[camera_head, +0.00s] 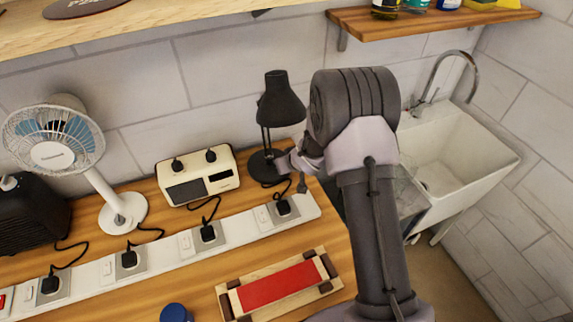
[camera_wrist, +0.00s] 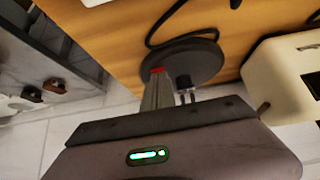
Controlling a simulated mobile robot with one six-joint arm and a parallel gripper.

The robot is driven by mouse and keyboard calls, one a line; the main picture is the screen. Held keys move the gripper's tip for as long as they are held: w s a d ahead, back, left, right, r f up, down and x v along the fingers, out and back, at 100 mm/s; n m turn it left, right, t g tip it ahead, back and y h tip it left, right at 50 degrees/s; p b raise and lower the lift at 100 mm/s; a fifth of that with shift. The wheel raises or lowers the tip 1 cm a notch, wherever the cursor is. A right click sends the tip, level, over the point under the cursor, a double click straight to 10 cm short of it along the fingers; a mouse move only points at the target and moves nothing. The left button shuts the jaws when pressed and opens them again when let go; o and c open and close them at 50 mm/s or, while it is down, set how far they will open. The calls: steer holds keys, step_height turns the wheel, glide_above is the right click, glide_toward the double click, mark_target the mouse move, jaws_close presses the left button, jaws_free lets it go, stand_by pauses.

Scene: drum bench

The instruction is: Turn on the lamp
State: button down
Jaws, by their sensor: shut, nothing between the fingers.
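A black desk lamp (camera_head: 281,103) stands near the wall at the right end of the wooden bench, its shade tilted down. No glow shows on it. Its round black base (camera_wrist: 200,58) shows in the wrist view, with a small red spot at its near edge, by the fingertips. My gripper (camera_head: 289,164) is shut and empty, close beside the lamp's base and stem. In the wrist view, the gripper (camera_wrist: 157,85) reaches over the edge of the base; contact cannot be told. A black cable runs from the base towards a plug (camera_head: 283,207) on the white power strip (camera_head: 160,262).
A cream radio (camera_head: 197,176) stands just left of the lamp, with a white fan (camera_head: 60,150) further left. A sink (camera_head: 460,160) lies right of the bench. A framed red block (camera_head: 277,285) lies in front. A shelf (camera_head: 430,22) hangs above.

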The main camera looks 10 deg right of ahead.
steer(key=shift+s+f+b, duration=0.15)
steer(key=shift+f+b, duration=0.25)
steer(key=shift+f, duration=0.25)
steer(key=shift+r+p, duration=0.3)
steer(key=shift+r, duration=0.15)
steer(key=shift+r+p, duration=0.6)
steer(key=shift+p, duration=0.1)
steer(key=shift+r, duration=0.1)
